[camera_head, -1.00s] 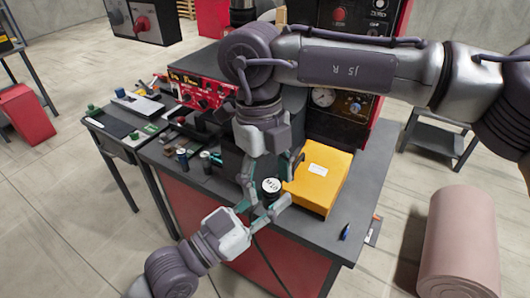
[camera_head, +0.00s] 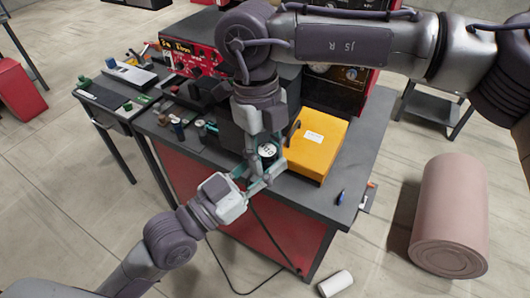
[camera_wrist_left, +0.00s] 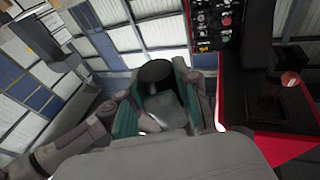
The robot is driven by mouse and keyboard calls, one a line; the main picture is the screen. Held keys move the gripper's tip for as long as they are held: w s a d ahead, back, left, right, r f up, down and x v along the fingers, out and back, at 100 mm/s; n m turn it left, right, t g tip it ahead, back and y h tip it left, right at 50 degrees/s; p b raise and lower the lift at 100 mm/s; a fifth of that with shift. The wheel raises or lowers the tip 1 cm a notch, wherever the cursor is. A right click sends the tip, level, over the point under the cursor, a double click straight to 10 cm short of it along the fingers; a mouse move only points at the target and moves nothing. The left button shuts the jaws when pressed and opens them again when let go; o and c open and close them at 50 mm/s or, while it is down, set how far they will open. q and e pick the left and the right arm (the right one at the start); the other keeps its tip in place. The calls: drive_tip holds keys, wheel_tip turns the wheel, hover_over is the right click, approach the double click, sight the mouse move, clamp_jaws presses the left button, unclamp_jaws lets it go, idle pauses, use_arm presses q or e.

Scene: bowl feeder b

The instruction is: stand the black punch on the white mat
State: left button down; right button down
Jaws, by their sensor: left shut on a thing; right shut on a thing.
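A dark cylinder with a white, lettered top (camera_head: 267,150) is held between my two grippers, above the front of the workbench. It looks like the black punch, but I cannot be sure. My left gripper (camera_head: 258,176) is shut on it from the front left. The left wrist view shows the dark cylinder (camera_wrist_left: 157,73) between the left fingers. My right gripper (camera_head: 266,141) points down at the same cylinder and is shut on it. Its fingertips are partly hidden. I cannot clearly make out the white mat; a flat whitish item (camera_head: 132,72) lies on the side table.
A yellow box (camera_head: 314,148) sits just right of the grippers. Small dark cylinders (camera_head: 178,130) and loose parts lie on the workbench (camera_head: 330,193) to the left.

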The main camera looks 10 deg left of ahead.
use_arm(q)
drive_tip(key=c, duration=0.8)
unclamp_jaws()
drive_tip(key=shift+o, duration=0.2)
